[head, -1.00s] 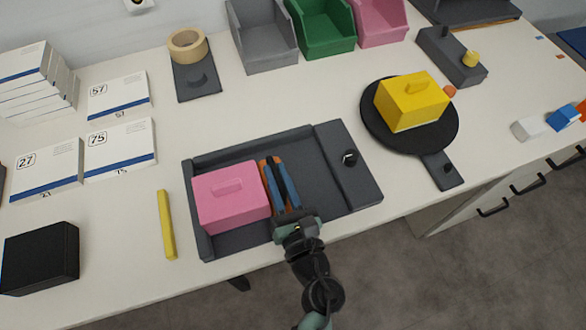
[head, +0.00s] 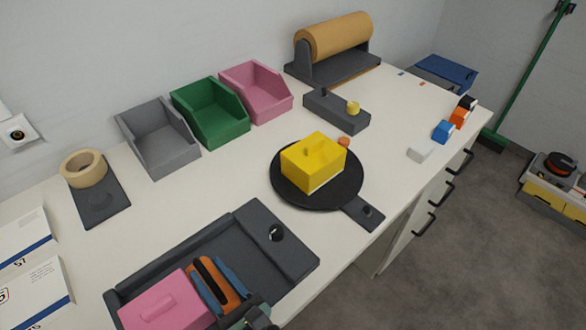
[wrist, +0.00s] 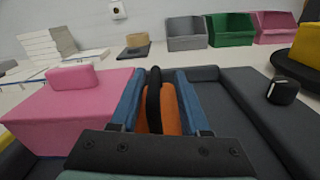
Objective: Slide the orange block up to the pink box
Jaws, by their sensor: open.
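The pink box (head: 168,304) sits at the left end of a dark grey tray (head: 188,247); it also shows in the wrist view (wrist: 75,105). The orange block (head: 213,283), with a black upright grip on top, stands in the tray just right of the pink box. In the wrist view the orange block (wrist: 171,112) is partly hidden by my fingers. My gripper (head: 206,266) is open, its blue fingers on either side of the black grip. The left finger hides the gap between block and box, so I cannot tell whether they touch.
The tray's right part has a raised plate with a black knob (head: 276,232). A yellow box (head: 314,165) stands on a round black board (head: 340,196) beyond it. Grey, green and pink bins line the back. A tape roll (head: 83,168) stands at the left.

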